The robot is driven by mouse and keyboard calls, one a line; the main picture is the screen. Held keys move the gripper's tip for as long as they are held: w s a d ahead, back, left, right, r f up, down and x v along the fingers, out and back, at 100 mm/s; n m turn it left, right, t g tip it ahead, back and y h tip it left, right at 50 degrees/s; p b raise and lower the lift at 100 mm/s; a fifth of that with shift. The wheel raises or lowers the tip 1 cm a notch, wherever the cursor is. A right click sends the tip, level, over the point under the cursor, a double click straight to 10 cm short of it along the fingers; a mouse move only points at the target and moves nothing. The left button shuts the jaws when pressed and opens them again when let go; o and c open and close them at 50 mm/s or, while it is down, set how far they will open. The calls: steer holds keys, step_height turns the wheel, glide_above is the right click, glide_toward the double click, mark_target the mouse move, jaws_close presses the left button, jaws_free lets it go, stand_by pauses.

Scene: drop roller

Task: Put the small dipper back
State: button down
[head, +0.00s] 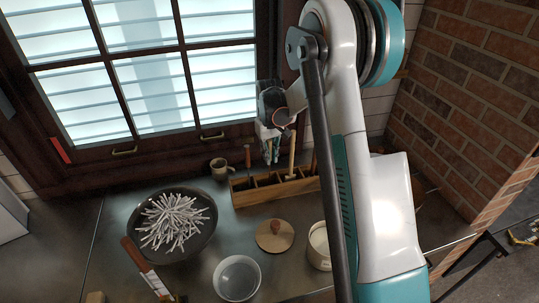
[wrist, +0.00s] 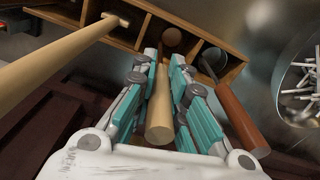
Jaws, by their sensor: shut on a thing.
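My gripper (head: 272,157) points down over the wooden rack (head: 247,197) below the window. In the wrist view the teal fingers (wrist: 164,62) are shut around the pale wooden handle of the small dipper (wrist: 159,118). Its butt end faces the camera, and the handle runs down between the fingers. A round brown shape (wrist: 172,38) shows beyond the fingertips, at a compartment of the rack (wrist: 205,35). I cannot tell whether it is the dipper's head or whether it touches the rack. In the head view the fingers hide most of the dipper.
A long pale handle (wrist: 50,55) stands on one side of my gripper, and a brown-handled dark ladle (wrist: 240,115) on the other. A pan of white sticks (head: 204,232), a mug (head: 221,168), a bowl (head: 237,279) and a wooden lid (head: 273,238) stand nearby. A brick wall (head: 470,90) is right.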

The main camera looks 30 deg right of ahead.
steer(key=shift+f, duration=0.15)
steer(key=c, duration=1.6)
jaws_free()
